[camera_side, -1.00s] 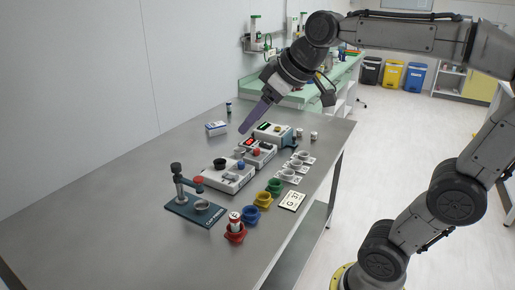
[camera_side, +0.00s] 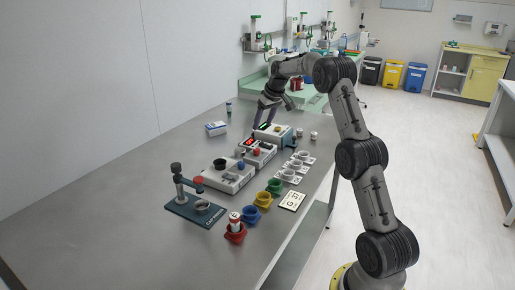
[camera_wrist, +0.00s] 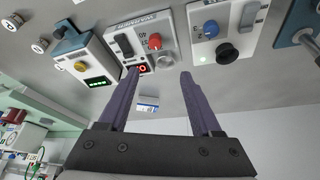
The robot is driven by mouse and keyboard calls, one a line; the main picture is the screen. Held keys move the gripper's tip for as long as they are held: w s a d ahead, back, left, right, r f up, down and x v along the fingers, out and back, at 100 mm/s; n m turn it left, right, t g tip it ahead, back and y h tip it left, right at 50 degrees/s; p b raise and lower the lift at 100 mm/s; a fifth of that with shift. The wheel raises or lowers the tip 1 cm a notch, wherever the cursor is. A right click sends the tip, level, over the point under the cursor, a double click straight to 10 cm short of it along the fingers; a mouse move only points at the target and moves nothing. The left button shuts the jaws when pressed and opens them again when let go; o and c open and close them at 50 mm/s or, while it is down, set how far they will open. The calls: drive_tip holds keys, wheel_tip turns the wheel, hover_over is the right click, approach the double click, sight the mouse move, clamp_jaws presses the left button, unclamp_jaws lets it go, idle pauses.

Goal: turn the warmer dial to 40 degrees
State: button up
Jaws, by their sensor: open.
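The warmer (camera_side: 266,157) is a small white box in the middle of the row of devices. Its red dial (camera_side: 256,152) also shows in the wrist view (camera_wrist: 155,42), beside a printed 40. I cannot read where the dial points. A red lit display (camera_wrist: 142,68) and a black switch (camera_wrist: 124,45) are on the same box. My gripper (camera_wrist: 159,73) is open and empty, with two purple fingers apart. In the side view my gripper (camera_side: 264,127) is above the back of the devices, behind the warmer, apart from the dial.
A box with a green display (camera_side: 287,135) stands behind the warmer, and a white box with a black knob (camera_side: 229,174) in front. A crimping press (camera_side: 196,208), coloured cups (camera_side: 263,199) and grey cups (camera_side: 288,174) stand around.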

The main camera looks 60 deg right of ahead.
sight(257, 149)
drive_tip(key=x, duration=0.9)
drive_tip(key=s+x, duration=0.1)
drive_tip(key=x, duration=0.4)
drive_tip(key=shift+d+f, duration=0.2)
drive_tip(key=shift+d, duration=0.15)
clamp_jaws()
